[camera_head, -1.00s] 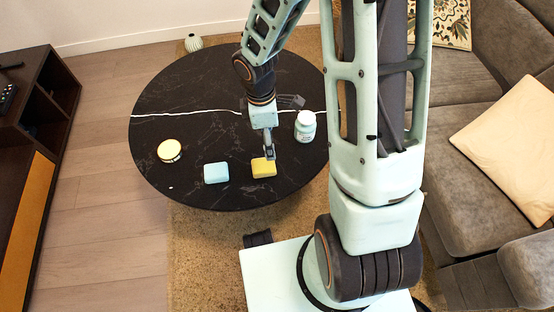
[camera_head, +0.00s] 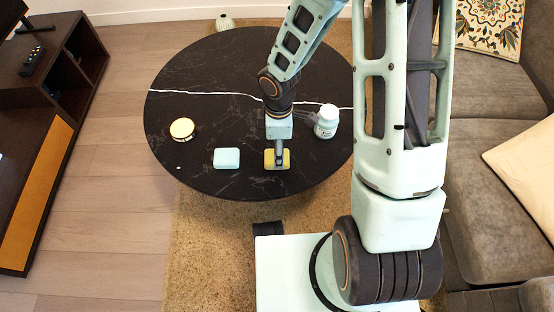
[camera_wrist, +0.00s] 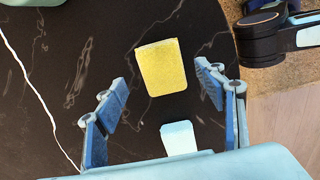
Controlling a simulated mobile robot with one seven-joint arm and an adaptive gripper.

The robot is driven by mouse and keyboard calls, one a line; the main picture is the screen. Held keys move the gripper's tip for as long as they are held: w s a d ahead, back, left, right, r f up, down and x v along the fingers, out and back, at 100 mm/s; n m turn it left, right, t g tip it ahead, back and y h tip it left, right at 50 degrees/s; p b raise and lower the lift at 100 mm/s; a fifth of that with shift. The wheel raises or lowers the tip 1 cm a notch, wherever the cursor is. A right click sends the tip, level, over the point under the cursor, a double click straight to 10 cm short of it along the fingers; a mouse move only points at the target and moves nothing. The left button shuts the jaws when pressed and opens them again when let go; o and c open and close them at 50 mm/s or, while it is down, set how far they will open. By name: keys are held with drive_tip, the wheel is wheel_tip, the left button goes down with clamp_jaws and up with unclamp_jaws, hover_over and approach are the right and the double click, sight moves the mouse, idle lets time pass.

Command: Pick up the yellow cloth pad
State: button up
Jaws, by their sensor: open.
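The yellow cloth pad (camera_head: 285,160) lies on the round black table (camera_head: 220,80), near its front edge. My gripper (camera_head: 278,158) is over the pad in the head view and hides part of it. In the wrist view the pad (camera_wrist: 163,68) shows whole, as a yellow block on the dark tabletop. The two blue fingers of my gripper (camera_wrist: 165,92) are spread wide, with the pad between and a little beyond their tips. Nothing is held. I cannot tell the exact height of the fingers above the pad.
A light blue block (camera_head: 227,158) lies left of the pad; it also shows in the wrist view (camera_wrist: 179,138). A white-capped bottle (camera_head: 326,121) stands right of my gripper. A grey sofa (camera_head: 490,110) is at the right.

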drive_tip(key=f, duration=0.1)
drive_tip(key=f+b, duration=0.1)
drive_tip(key=f, duration=0.1)
drive_tip(key=f+b, duration=0.1)
drive_tip(key=shift+s+a+f, duration=0.1)
drive_tip(key=shift+a+f, duration=0.15)
drive_tip(key=shift+f, duration=0.15)
drive_tip(key=shift+r, duration=0.1)
drive_tip(key=shift+c, duration=0.2)
drive_tip(key=c, duration=1.2)
drive_tip(key=shift+r, duration=0.1)
